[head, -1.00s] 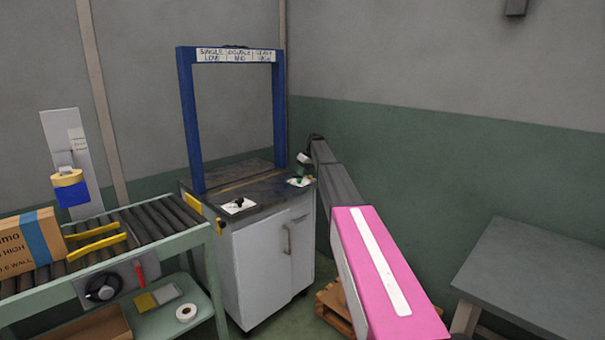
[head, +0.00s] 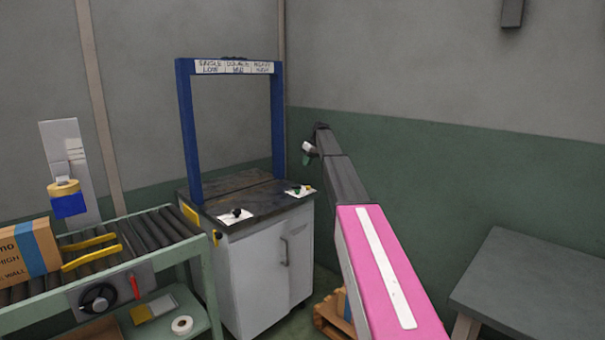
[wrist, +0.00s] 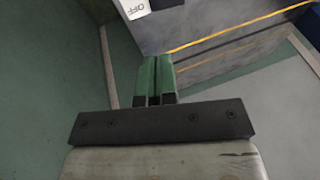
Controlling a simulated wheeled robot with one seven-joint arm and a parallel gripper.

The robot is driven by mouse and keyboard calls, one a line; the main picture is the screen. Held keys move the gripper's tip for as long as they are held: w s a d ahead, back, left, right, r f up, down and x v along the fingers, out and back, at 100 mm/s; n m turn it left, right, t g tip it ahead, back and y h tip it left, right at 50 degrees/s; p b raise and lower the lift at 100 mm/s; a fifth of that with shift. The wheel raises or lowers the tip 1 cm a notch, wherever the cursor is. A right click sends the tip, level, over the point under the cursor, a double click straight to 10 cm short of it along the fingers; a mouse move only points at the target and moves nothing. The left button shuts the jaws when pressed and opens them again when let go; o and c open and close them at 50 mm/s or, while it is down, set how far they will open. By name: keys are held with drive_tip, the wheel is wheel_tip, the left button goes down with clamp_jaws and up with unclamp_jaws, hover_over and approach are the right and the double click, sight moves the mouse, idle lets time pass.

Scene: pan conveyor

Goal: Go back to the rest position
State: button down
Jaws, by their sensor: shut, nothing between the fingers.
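My gripper (head: 306,160) is at the far end of my raised arm in the head view, just right of the blue frame and above the white cabinet's right side. In the wrist view my gripper (wrist: 158,62) shows two green fingers side by side, pressed together with nothing between them. Beyond them the wrist view shows the strapping machine's pale side and a yellow line. The fingers look apart from the machine.
The strapping machine (head: 262,262) has a blue frame (head: 187,130) and dark top. At left, a roller conveyor (head: 150,238) carries a cardboard box (head: 22,250). A grey table (head: 540,280) stands at right. A wooden pallet (head: 330,316) lies low behind my arm.

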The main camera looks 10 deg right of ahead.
drive_tip(key=s+a+f+m+h, duration=0.1)
drive_tip(key=s+f+m, duration=0.1)
drive_tip(key=s+f, duration=1)
drive_tip(key=s+a+f+m+h, duration=0.1)
drive_tip(key=s+a+f, duration=0.1)
drive_tip(key=s+f, duration=0.95)
drive_tip(key=s+f+m, duration=0.1)
drive_tip(key=s+f, duration=0.2)
drive_tip(key=s, duration=0.8)
drive_tip(key=s+f+m+h, duration=0.1)
drive_tip(key=s+f, duration=0.2)
drive_tip(key=s, duration=0.8)
drive_tip(key=s+f+m+g+h, duration=0.1)
drive_tip(key=s+f, duration=0.3)
drive_tip(key=s, duration=0.8)
drive_tip(key=shift+a, duration=0.2)
